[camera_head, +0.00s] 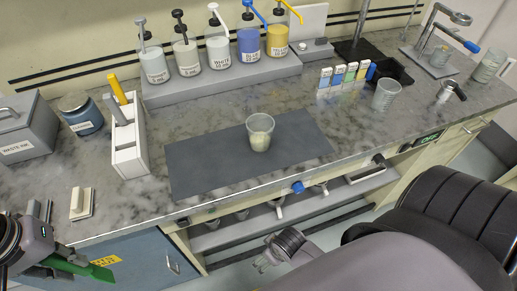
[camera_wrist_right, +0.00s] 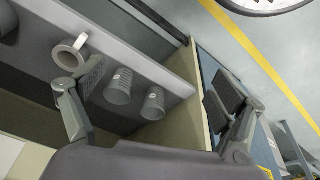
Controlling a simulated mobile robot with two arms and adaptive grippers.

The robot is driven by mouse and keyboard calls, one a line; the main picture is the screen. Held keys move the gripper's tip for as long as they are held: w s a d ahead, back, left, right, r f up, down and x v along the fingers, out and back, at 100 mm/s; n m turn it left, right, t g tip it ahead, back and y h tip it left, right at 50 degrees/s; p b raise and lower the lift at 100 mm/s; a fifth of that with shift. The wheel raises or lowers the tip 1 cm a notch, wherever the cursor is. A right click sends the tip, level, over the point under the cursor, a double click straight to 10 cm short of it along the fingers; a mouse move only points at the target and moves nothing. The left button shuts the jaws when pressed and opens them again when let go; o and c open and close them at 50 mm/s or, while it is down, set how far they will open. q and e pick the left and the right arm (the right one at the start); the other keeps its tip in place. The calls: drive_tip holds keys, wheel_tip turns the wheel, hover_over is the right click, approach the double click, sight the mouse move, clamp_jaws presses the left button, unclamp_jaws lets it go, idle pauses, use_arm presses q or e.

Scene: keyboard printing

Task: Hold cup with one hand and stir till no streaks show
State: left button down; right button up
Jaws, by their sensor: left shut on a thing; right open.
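A clear cup (camera_head: 260,134) with pale cream contents stands upright on the dark grey mat (camera_head: 205,165). Streaks inside it are too small to tell. My left gripper (camera_head: 52,266) is at the lower left, off the counter's front edge, shut on a green flat-looking object (camera_head: 80,266); its exact kind is unclear. My right gripper (camera_head: 268,262) is below the counter's front edge, well apart from the cup. In the right wrist view its fingers (camera_wrist_right: 158,92) are spread and empty, facing the shelf under the counter. A white holder (camera_head: 130,155) with yellow and grey handles stands left of the mat.
Several pump bottles (camera_head: 217,50) stand on a grey riser behind the mat. Another clear cup (camera_head: 385,95) and coloured cards (camera_head: 345,75) are at the right. A waste ink box (camera_head: 25,135) and a blue jar (camera_head: 80,112) are left. Grey cups (camera_wrist_right: 118,88) and a mug (camera_wrist_right: 68,55) sit on the shelf.

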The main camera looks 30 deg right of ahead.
drive_tip(key=w+d+r+m+t+h, duration=0.1)
drive_tip(key=w+r+m, duration=0.1)
drive_tip(key=r, duration=0.5)
drive_tip(key=w+d+r+m+t+h, duration=0.2)
drive_tip(key=w+r, duration=0.3)
drive_tip(key=r, duration=0.3)
drive_tip(key=w+d+r+m+t+h, duration=0.2)
drive_tip(key=w+r, duration=0.1)
drive_tip(key=r, duration=0.5)
drive_tip(key=shift+w+d+r, duration=0.15)
drive_tip(key=shift+w+r, duration=0.05)
drive_tip(key=shift+w, duration=0.2)
use_arm(q)
drive_tip(key=shift+r, duration=0.1)
use_arm(e)
drive_tip(key=w+r+m+t+h, duration=0.3)
drive_tip(key=w+r, duration=0.2)
drive_tip(key=r, duration=0.1)
use_arm(q)
wheel_tip(320, 180, up, 2)
drive_tip(key=shift+r+p, duration=0.2)
drive_tip(key=shift+p, duration=1.05)
use_arm(e)
approach(261, 127)
drive_tip(key=x, duration=0.5)
drive_tip(key=shift+w+f, duration=0.1)
drive_tip(key=shift+w, duration=0.15)
drive_tip(key=shift+w+d+f, duration=0.3)
drive_tip(key=shift+w+d, duration=0.05)
drive_tip(key=shift+d, duration=0.05)
